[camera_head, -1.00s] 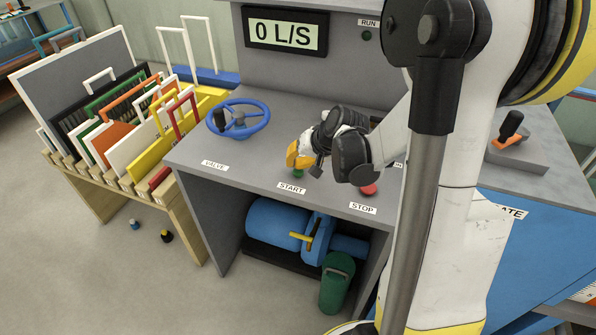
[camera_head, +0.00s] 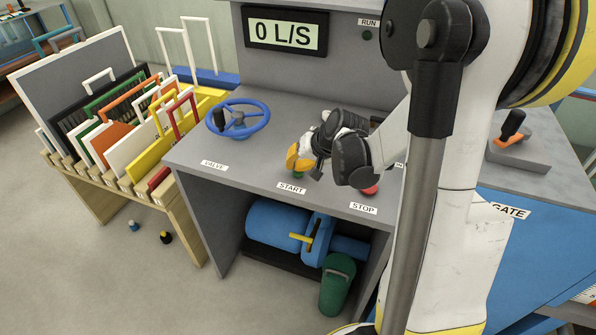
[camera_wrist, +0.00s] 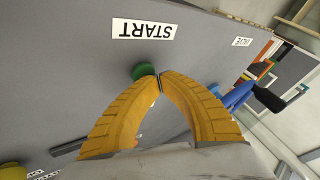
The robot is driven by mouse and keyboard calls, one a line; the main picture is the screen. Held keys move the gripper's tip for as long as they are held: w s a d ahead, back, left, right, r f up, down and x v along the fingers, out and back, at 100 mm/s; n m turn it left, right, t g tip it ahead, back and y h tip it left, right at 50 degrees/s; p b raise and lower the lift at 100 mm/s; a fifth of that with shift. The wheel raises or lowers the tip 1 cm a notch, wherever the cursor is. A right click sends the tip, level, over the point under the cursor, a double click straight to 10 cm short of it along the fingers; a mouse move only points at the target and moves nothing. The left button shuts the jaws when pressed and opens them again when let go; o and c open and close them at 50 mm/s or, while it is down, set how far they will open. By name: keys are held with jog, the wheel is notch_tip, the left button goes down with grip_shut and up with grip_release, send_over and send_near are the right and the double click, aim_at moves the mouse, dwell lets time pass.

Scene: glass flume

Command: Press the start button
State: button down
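The green start button (camera_head: 298,175) sits on the grey console (camera_head: 235,172), just behind the START label (camera_head: 291,188). It also shows in the wrist view (camera_wrist: 143,70), partly covered by a fingertip. My gripper (camera_head: 297,165) has its yellow fingers pointing down at the button. In the wrist view its fingertips (camera_wrist: 159,78) meet, with nothing between them. The tips overlap the button's edge in that view; I cannot tell whether they touch it. The display (camera_head: 286,34) reads 0 L/S, and the RUN lamp (camera_head: 367,35) looks dark.
A red stop button (camera_head: 370,190) lies right of my gripper, partly hidden by it, behind the STOP label (camera_head: 363,208). A blue valve wheel (camera_head: 262,113) stands to the left. An orange-based gate lever (camera_head: 511,138) is at the right. A rack of panels (camera_head: 103,187) stands far left.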

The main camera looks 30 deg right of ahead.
jog(key=shift+r+p, duration=0.8)
jog(key=shift+r, duration=0.2)
notch_tip(320, 180, up, 6)
jog(key=p, duration=0.4)
dwell(0.3)
jog(key=s+a+r+n+h, duration=0.1)
jog(key=s+a+r+n, duration=0.2)
jog(key=s+a+r, duration=0.2)
jog(key=s+a+r+n, duration=0.3)
jog(key=s+a+r, duration=0.2)
jog(key=s+a, duration=0.5)
jog(key=s, duration=0.4)
jog(key=shift+h, duration=0.4)
